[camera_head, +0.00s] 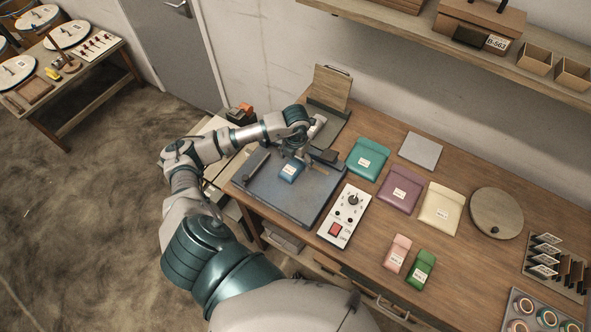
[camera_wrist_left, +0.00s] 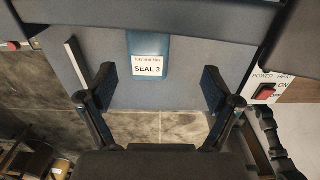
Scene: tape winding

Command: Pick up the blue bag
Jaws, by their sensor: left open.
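The blue bag (camera_head: 291,169) lies on the dark blue-grey plate of the sealing machine (camera_head: 318,189) at the left end of the workbench. Its white label reads SEAL 3 in the left wrist view, where the bag (camera_wrist_left: 149,43) is at the top centre. My left gripper (camera_head: 304,154) is close beside the bag on its wall side in the head view. The far end of the bag is cut off there. My right gripper is not in view.
A white control box (camera_head: 344,216) with a knob and red switch stands right of the plate. Teal (camera_head: 367,159), purple (camera_head: 400,189) and cream (camera_head: 441,208) bags lie further right, with pink (camera_head: 397,253) and green (camera_head: 421,269) bags nearer. A shelf (camera_head: 470,45) overhangs the back.

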